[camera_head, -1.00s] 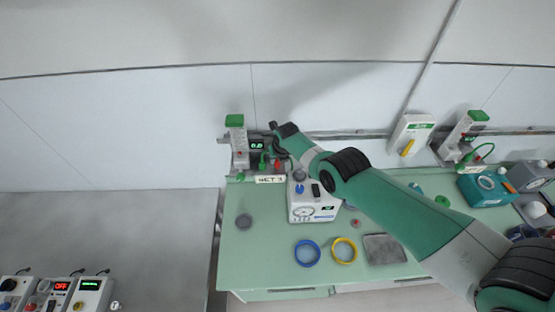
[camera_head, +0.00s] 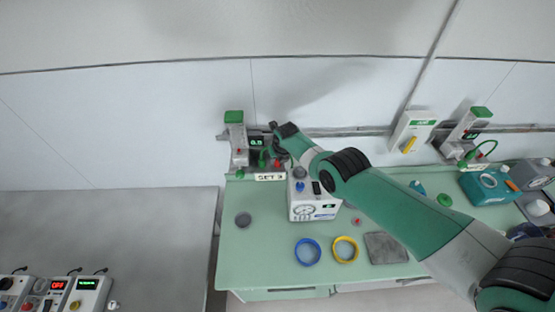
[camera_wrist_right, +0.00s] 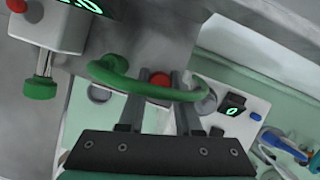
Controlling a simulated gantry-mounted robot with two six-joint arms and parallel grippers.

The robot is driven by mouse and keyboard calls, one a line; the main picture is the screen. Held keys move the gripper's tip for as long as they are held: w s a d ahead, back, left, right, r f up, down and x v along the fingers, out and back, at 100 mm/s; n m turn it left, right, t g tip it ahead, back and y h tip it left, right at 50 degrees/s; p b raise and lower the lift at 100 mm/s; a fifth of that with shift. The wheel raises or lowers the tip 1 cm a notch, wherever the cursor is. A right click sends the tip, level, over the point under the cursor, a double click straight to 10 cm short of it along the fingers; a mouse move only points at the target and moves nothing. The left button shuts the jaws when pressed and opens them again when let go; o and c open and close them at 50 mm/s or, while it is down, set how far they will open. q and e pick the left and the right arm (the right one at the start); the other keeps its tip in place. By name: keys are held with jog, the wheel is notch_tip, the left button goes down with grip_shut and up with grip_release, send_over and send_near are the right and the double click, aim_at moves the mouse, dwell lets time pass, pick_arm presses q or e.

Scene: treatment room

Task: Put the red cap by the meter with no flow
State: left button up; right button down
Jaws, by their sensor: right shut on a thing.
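My right gripper (camera_wrist_right: 160,90) is shut on a round red piece (camera_wrist_right: 160,79), which looks like the red cap. A green hose (camera_wrist_right: 112,76) curves close by the fingers; I cannot tell whether they touch. In the head view, my right gripper (camera_head: 277,160) is beside the left meter (camera_head: 238,145) on the wall rail, partly hidden by its own arm. That meter has a lit green display (camera_head: 256,142) and a "SET 3" label (camera_head: 270,177) below. A second meter (camera_head: 463,133) with a red display hangs at the right. My left gripper is not in view.
A white gauge box (camera_head: 313,210) stands on the green table below my arm. A blue ring (camera_head: 307,252), a yellow ring (camera_head: 345,249), a grey pad (camera_head: 386,248), a grey disc (camera_head: 243,220) and a small red item (camera_head: 356,221) lie there. The table's left area is fairly clear.

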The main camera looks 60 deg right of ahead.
dwell(0.6)
jog(key=c, duration=0.5)
grip_release()
notch_tip(320, 180, up, 7)
jog(key=p, duration=0.7)
